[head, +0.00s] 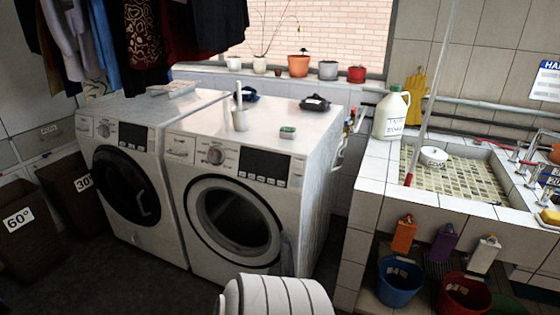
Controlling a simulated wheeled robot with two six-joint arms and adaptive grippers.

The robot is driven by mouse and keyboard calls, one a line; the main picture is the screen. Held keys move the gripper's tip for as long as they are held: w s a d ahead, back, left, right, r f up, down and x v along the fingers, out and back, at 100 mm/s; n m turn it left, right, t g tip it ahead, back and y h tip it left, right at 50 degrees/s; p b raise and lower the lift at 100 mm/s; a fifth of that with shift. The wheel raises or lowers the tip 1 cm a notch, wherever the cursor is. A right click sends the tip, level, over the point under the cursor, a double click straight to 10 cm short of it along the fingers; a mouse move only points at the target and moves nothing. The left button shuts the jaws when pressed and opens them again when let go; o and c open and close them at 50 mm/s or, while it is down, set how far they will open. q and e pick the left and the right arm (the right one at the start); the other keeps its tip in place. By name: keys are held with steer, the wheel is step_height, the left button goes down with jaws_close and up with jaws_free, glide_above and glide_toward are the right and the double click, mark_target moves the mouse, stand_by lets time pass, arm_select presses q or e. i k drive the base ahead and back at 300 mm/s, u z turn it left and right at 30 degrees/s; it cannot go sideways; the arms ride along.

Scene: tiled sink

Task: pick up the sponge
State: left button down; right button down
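A small green block with a pale lower layer, which looks like the sponge (288,132), lies on top of the right washing machine (265,113), close to its front edge. A small yellow item (550,216) sits at the right edge of the picture by the sink; it is partly cut off and I cannot tell what it is. Neither of my grippers shows in the head view.
A white brush holder (239,120) and a dark cloth (315,103) are on the same machine. The tiled sink (375,172) is to the right, with a white jug (391,113) on its edge. Buckets (399,281) stand below. Dark floor (120,280) is clear before the machines.

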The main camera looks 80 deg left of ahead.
mark_target(285, 132)
steer(key=u, duration=0.05)
steer(key=i, duration=1.05)
steer(key=u, duration=3.5)
steer(key=i, duration=0.5)
steer(key=z, duration=0.05)
